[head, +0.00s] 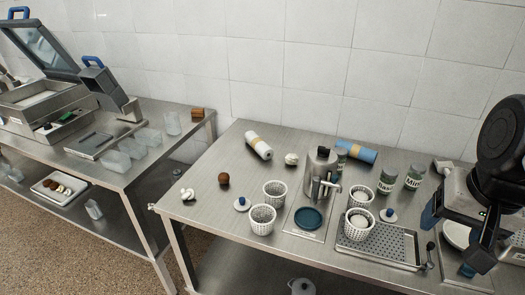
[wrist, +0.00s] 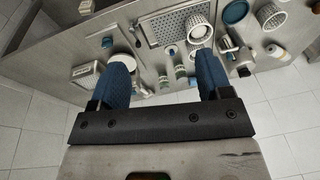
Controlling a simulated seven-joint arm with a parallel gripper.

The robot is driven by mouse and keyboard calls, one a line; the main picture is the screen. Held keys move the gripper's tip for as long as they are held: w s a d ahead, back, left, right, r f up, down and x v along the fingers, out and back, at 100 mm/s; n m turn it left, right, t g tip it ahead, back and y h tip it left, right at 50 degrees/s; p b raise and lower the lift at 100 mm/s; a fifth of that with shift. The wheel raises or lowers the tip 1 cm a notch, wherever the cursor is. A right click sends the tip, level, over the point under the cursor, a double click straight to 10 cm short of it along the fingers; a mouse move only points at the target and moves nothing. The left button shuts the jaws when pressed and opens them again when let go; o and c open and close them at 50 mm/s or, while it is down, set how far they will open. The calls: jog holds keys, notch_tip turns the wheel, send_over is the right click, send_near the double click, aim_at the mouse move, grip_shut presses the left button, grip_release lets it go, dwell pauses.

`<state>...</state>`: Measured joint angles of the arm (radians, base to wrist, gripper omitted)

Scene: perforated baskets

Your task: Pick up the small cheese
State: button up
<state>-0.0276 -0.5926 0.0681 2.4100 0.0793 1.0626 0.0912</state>
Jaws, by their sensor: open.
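My gripper (head: 449,241) is at the right of the table in the head view, open and empty. In the wrist view its two blue fingers stand wide apart, with nothing between the fingertips (wrist: 163,57) held. A pale rounded piece, possibly the small cheese (head: 359,221), sits in the front-right white perforated basket (head: 348,232) on the drain tray. My gripper is to the right of that basket and apart from it. A small whitish lump (head: 291,159) lies at the back of the table; I cannot tell what it is.
Two more baskets (head: 275,193) stand left of a metal pot (head: 321,170). Labelled jars (head: 413,178) stand near my gripper. A brown ball (head: 224,179) lies at left, with bare tabletop around it.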

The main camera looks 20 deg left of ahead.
jog(key=w+a+r+m+g+y, duration=0.2)
jog(key=w+a+m+y, duration=0.1)
jog(key=w+a, duration=0.8)
jog(key=w+a+r+m+g+y, duration=0.1)
jog(key=w+a+m+g+y, duration=0.15)
jog(key=w+a, duration=0.85)
jog(key=w+a+f+m+g+y, duration=0.15)
jog(key=w+a, duration=0.25)
jog(key=a, duration=0.6)
jog(key=w+a+f+m+g+y, duration=0.1)
jog(key=w+a+m+y, duration=0.15)
jog(key=a, duration=0.75)
jog(key=w+a+f+m+g+y, duration=0.15)
jog(key=w+a, duration=0.25)
jog(key=a, duration=0.6)
send_near(224, 178)
jog(key=a, duration=0.1)
jog(key=a+f, duration=0.1)
jog(key=shift+a+m, duration=0.3)
jog(key=shift+a, duration=0.1)
jog(key=shift+f, duration=0.3)
jog(key=shift+x, duration=1.25)
